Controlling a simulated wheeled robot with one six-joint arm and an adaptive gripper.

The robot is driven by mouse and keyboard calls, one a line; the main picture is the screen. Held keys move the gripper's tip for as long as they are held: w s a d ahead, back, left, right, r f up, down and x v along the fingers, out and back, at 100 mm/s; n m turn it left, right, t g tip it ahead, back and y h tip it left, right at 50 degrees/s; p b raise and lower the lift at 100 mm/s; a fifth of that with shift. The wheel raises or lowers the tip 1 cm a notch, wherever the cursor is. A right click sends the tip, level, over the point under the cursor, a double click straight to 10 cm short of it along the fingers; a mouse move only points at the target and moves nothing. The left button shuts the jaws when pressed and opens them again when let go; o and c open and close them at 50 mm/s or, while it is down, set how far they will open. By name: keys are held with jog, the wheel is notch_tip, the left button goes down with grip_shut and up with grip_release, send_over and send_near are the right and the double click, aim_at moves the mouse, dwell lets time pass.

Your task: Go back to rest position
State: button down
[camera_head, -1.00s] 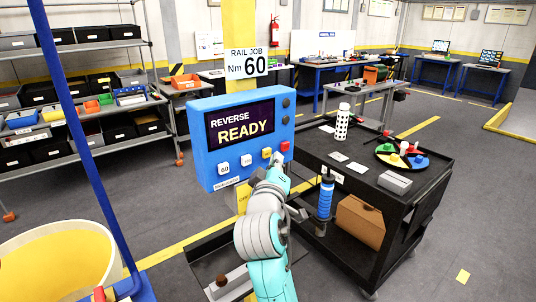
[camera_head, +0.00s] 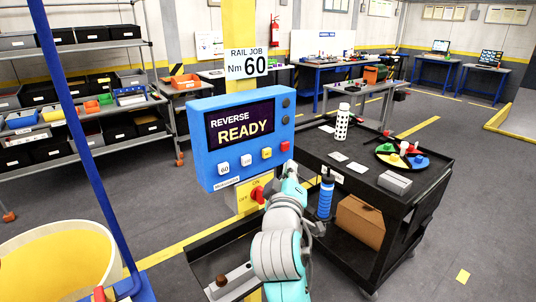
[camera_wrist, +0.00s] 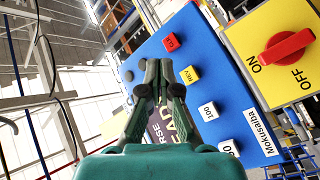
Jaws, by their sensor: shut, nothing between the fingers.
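My gripper (camera_head: 290,170) is shut and empty, just below the right end of the blue control panel (camera_head: 202,150). In the wrist view its closed fingertips (camera_wrist: 158,68) stand in front of the panel, partly covering the screen, and appear to hold nothing. The panel screen (camera_head: 240,124) reads "REVERSE READY". Under it are a red button (camera_head: 284,146), a yellow button (camera_head: 267,153) and two white buttons. A red rotary switch (camera_head: 258,194) sits on a yellow ON/OFF plate below the panel; it also shows in the wrist view (camera_wrist: 287,47). My teal arm rises from the bottom middle.
A black cart (camera_head: 350,185) stands close right of my arm, carrying a bottle (camera_head: 342,122), a round tray of coloured parts and, below, a cardboard box (camera_head: 360,222). A blue post (camera_head: 85,150) and yellow bin (camera_head: 50,262) are at left. Floor at far right is open.

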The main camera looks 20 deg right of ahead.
jog(key=shift+f, duration=0.1)
jog(key=s+a+f+n+y, duration=0.1)
jog(key=s+f+y, duration=0.1)
jog(key=s+f, duration=0.55)
jog(key=s+a+f+y, duration=0.2)
jog(key=s+f+y, duration=0.15)
jog(key=f, duration=0.65)
jog(key=s+a+f+n+y, duration=0.1)
jog(key=s+f, duration=0.6)
jog(key=f, duration=0.2)
jog(key=s+f+m+g+y, duration=0.1)
jog(key=s+f+m, duration=0.1)
jog(key=s, duration=1.3)
jog(key=s+f+m+y, duration=0.1)
jog(key=s+m, duration=0.3)
jog(key=s, duration=1.1)
jog(key=shift+s+a+f+g, duration=0.15)
jog(key=shift+a+f+g, duration=0.2)
jog(key=shift+a+g, duration=0.05)
jog(key=shift+d, duration=0.1)
